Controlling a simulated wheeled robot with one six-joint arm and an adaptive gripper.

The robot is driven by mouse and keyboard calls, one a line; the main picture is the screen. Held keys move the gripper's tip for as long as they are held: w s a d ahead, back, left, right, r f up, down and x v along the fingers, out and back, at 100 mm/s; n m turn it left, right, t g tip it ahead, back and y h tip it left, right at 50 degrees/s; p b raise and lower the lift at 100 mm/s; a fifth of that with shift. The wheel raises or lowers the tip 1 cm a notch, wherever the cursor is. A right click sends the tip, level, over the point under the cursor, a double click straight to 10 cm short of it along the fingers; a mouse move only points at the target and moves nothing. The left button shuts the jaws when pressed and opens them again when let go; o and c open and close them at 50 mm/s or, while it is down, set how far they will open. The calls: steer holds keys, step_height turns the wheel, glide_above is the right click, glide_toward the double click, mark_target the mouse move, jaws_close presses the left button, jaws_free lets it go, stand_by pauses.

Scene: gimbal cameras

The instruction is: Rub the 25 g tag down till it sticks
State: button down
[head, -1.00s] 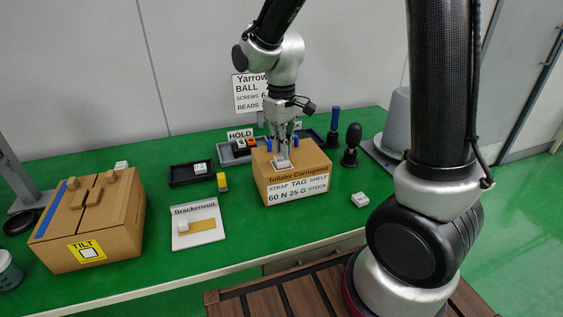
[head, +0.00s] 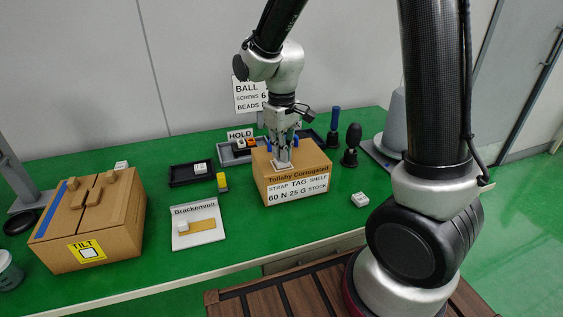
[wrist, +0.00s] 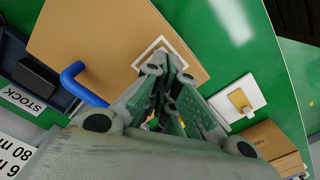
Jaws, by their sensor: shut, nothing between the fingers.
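The tag's white edge also shows in the wrist view (wrist: 150,52), mostly hidden by the fingers. My gripper (head: 283,161) points down over the tag, shut and empty, with its fingertips at or just above it; contact cannot be told. It also fills the middle of the wrist view (wrist: 172,62). The tag's print is not readable.
A blue hooked peg (wrist: 84,82) rises beside my fingers. Left are a Brackenvoll card (head: 196,240), a yellow block (head: 222,182), a dark tray (head: 180,179) and a TILT carton (head: 120,235). A black-knobbed tool (head: 351,146) stands right of the box; a white block (head: 360,200) lies front right.

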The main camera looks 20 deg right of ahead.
steer(key=shift+r, duration=0.1)
stand_by(0.3)
step_height(320, 180, up, 8)
stand_by(0.7)
stand_by(0.4)
steer(key=s+d+r+m+t, duration=0.2)
steer(key=s+d+r+m, duration=0.1)
steer(key=s+d, duration=0.4)
steer(key=s+d+r+m+t, duration=0.2)
steer(key=s+d+r, duration=0.3)
steer(key=s+d, duration=0.3)
steer(key=s+m, duration=0.1)
steer(key=s, duration=0.3)
steer(key=shift+r, duration=0.2)
